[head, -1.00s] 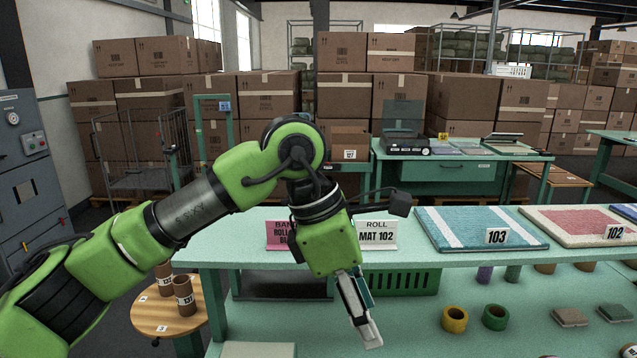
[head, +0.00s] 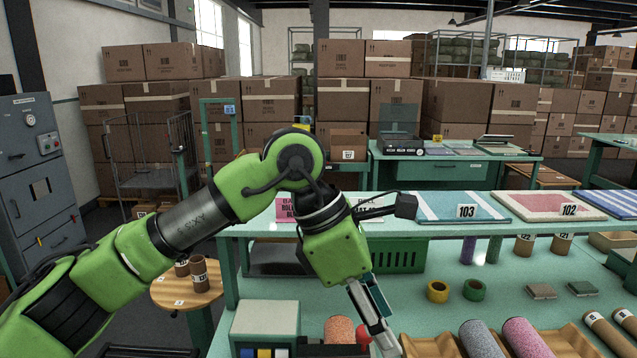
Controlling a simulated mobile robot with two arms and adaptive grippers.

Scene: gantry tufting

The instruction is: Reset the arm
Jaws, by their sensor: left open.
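My left arm, green with a dark wrist, comes in from the left. Its left gripper (head: 382,330) points down and slightly right over the green workbench (head: 440,315), its jaws open. I see nothing held in it, though the fingers are seen nearly edge-on. A red round thing (head: 363,335) shows just left of the fingers; I cannot tell whether they touch. My right gripper is not in view.
Colored rolls (head: 528,338) lie in a wooden cradle at the front right. Yellow (head: 437,291) and green (head: 474,290) rings stand on the bench. A raised shelf holds mats 103 (head: 445,212) and 102 (head: 535,203). A grey-green box (head: 265,318) stands left of the gripper.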

